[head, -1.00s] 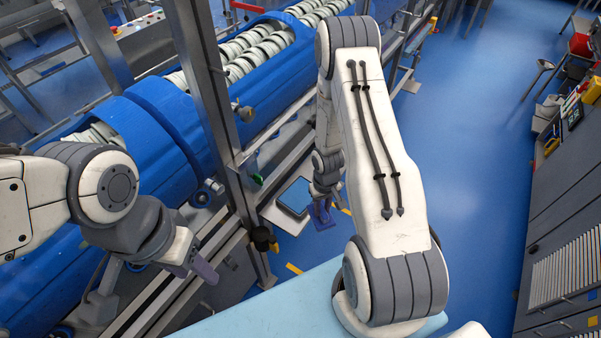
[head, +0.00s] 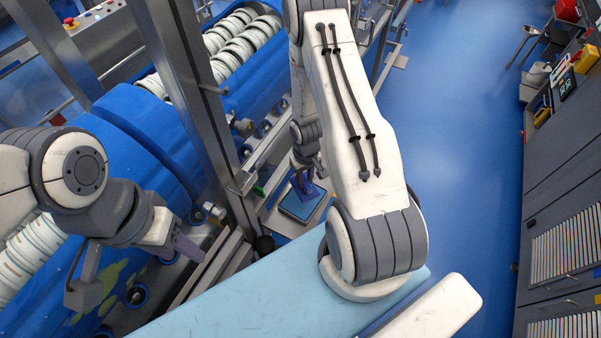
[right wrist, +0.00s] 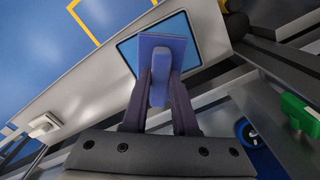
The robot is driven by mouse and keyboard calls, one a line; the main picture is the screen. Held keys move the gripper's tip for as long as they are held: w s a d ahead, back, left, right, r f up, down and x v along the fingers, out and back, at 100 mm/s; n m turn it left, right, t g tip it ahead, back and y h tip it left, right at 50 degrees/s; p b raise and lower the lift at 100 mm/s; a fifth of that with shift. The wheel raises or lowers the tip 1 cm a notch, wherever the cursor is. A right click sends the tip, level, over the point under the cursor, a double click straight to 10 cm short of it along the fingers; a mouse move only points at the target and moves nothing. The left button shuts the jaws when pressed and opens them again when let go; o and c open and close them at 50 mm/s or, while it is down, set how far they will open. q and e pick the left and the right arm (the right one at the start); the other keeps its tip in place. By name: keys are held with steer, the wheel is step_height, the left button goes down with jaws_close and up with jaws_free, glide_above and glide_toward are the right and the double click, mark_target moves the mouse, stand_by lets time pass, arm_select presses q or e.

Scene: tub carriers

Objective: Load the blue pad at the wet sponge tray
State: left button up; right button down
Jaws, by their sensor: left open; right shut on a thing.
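My right gripper (head: 309,176) is shut on the handle of the blue pad (head: 300,187), a small violet-blue block that also shows in the right wrist view (right wrist: 173,44). The wet sponge tray (head: 302,203) holds a flat blue square. The pad overlaps the square's far part in the head view; in the right wrist view the tray (right wrist: 199,54) lies behind the pad. I cannot tell whether they touch. My left gripper (head: 140,272) is open and empty at the left, in front of the blue machine.
A blue machine (head: 135,125) with stacked pale rings fills the left. A steel post (head: 190,85) stands between my arms. A light blue surface (head: 255,295) lies in front. Grey cabinets (head: 560,190) line the right; blue floor (head: 455,150) between is clear.

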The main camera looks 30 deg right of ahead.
mark_target(304, 191)
step_height(304, 191, down, 5)
steer(key=b, duration=0.4)
steer(key=shift+w+a+b, duration=0.1)
steer(key=shift+w+b, duration=0.05)
steer(key=shift+b, duration=0.25)
steer(key=shift+f+b, duration=0.4)
steer(key=shift+f, duration=0.05)
steer(key=shift+f+b, duration=0.4)
stand_by(1.0)
step_height(304, 191, up, 7)
steer(key=p, duration=0.7)
steer(key=shift+r, duration=0.1)
stand_by(0.8)
